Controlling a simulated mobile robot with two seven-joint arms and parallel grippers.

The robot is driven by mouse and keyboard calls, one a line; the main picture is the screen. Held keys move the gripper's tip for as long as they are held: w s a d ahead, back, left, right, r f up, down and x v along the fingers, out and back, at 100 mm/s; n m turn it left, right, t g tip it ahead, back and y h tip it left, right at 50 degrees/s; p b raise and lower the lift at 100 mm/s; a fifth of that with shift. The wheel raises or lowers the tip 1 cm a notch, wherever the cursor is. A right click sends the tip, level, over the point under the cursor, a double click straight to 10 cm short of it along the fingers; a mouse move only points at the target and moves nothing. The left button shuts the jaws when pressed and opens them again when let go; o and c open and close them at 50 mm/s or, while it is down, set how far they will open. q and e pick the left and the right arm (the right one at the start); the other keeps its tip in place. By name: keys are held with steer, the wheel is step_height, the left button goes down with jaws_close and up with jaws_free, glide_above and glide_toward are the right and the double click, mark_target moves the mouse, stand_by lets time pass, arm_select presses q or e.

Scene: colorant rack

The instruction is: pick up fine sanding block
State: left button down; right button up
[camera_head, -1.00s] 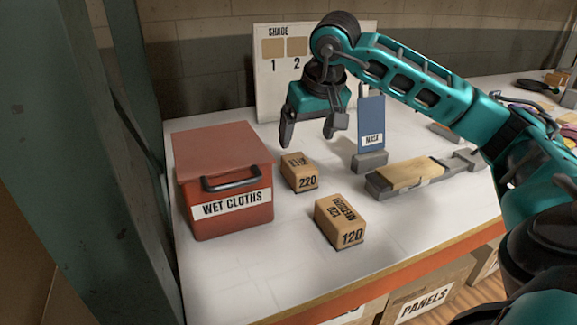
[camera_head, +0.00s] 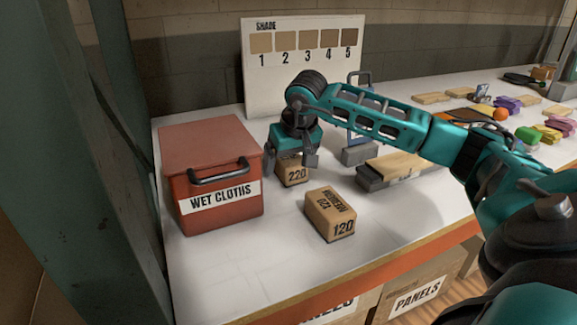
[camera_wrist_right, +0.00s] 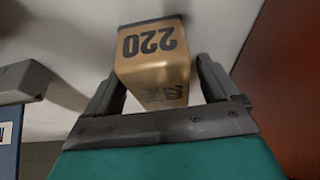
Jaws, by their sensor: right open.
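The fine sanding block (camera_head: 293,176) is a small tan block marked 220, on the white bench just right of the red box. My right gripper (camera_head: 290,165) is over it, pointing down, with a finger to either side; its palm hides the block's top in the head view. In the right wrist view the block (camera_wrist_right: 152,64) lies between the open fingers (camera_wrist_right: 160,78), its 220 face towards the far side. I cannot tell whether either finger touches it. My left gripper is not in view.
A second tan block (camera_head: 330,214), marked 120, sits in front and to the right. The red WET CLOTHS box (camera_head: 210,150) stands close on the left. A grey holder (camera_head: 360,152) and a sanding board (camera_head: 395,168) lie to the right. The shade board (camera_head: 262,85) stands behind.

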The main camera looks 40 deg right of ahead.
steer(key=shift+c, duration=0.4)
steer(key=c, duration=1)
steer(key=shift+r, duration=0.15)
